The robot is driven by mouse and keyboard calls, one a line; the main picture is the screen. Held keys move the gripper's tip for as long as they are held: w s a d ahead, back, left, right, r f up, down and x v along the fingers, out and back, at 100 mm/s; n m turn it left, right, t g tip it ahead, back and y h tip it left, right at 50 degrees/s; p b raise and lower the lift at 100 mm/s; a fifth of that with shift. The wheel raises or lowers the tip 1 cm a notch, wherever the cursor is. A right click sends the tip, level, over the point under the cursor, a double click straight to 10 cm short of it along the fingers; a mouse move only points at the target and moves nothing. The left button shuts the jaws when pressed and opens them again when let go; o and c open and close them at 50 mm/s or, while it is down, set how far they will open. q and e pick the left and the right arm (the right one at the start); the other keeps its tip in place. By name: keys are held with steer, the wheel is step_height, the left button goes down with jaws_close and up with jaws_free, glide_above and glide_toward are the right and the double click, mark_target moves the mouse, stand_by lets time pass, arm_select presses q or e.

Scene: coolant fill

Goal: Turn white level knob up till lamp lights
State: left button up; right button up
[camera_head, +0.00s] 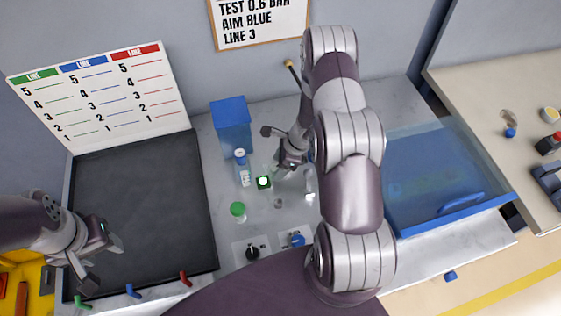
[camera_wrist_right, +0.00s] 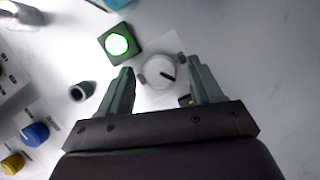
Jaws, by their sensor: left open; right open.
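The white level knob (camera_wrist_right: 158,71) sits on a pale plate in the right wrist view, with a black pointer mark angled to the lower right. My right gripper (camera_wrist_right: 160,66) is open, its two fingers on either side of the knob with a visible gap at each side. The square green lamp (camera_wrist_right: 118,44) beside the knob glows bright whitish green. It also glows in the head view (camera_head: 263,182), where my right gripper (camera_head: 284,167) is close by and the knob is hard to make out. My left gripper (camera_head: 104,263) is open and empty over the black mat's left side.
A blue knob (camera_head: 297,240) and a black knob (camera_head: 252,253) are near the bench's front. A clear blue tank (camera_head: 440,175) is right of my right arm.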

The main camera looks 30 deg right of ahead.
steer(key=v, duration=1.2)
steer(key=shift+r, duration=0.3)
steer(key=shift+d, duration=0.1)
steer(key=s+a+r+n+h+b, duration=0.2)
steer(key=s+a+n, duration=0.3)
steer(key=n, duration=0.7)
steer(key=s+a+r+n+g+h+b, duration=0.1)
steer(key=s+a+r+n+b, duration=0.2)
steer(key=s+a+r+n, duration=0.2)
steer(key=shift+s+a+n+h, duration=0.5)
steer(key=shift+a+n, duration=0.95)
steer(key=shift+n, duration=2.35)
